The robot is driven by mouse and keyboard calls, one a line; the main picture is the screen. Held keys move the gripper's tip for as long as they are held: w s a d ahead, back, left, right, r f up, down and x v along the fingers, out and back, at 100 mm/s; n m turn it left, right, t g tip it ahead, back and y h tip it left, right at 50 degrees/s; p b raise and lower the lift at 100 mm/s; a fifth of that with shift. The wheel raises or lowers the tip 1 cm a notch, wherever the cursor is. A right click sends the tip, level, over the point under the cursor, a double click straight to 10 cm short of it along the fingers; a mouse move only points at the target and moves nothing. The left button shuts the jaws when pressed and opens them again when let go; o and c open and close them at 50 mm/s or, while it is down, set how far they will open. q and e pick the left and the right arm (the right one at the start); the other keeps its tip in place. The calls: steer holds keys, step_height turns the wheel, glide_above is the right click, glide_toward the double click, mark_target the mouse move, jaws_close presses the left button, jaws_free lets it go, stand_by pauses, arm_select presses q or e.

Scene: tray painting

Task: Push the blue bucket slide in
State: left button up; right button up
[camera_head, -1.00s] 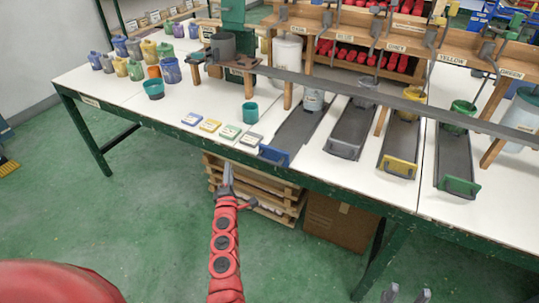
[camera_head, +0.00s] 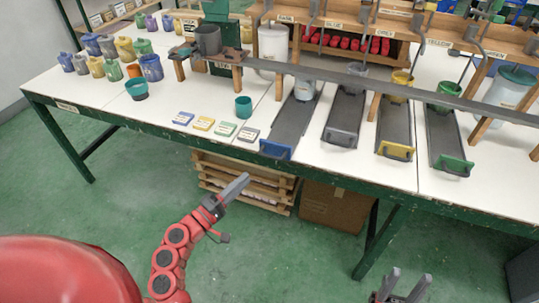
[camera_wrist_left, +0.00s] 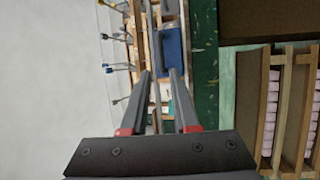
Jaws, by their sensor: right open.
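The blue bucket slide (camera_head: 292,122) is the leftmost dark track on the white table. Its blue front with a handle (camera_head: 276,149) sits at the table's front edge. A pale bucket (camera_head: 304,91) stands at its back end. The blue front also shows in the left wrist view (camera_wrist_left: 172,48), beyond my fingertips. My left gripper (camera_head: 244,179) is below and left of the blue front, apart from it. In the left wrist view its fingers (camera_wrist_left: 160,75) are parted and nothing is between them. My right gripper (camera_head: 401,277) is open and empty at the bottom.
Grey, yellow (camera_head: 396,150) and green (camera_head: 453,165) slides lie to the right. Coloured cards (camera_head: 203,123) and a teal cup (camera_head: 243,107) are left of the blue slide. Wooden pallets (camera_head: 240,180) and a cardboard box (camera_head: 335,205) stand under the table.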

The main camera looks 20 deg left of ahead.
mark_target(269, 155)
arm_select(q)
steer(key=p+x, duration=0.1)
steer(key=x, duration=1)
steer(key=shift+w+d, duration=0.1)
steer(key=shift+w, duration=0.35)
jaws_close()
stand_by(0.6)
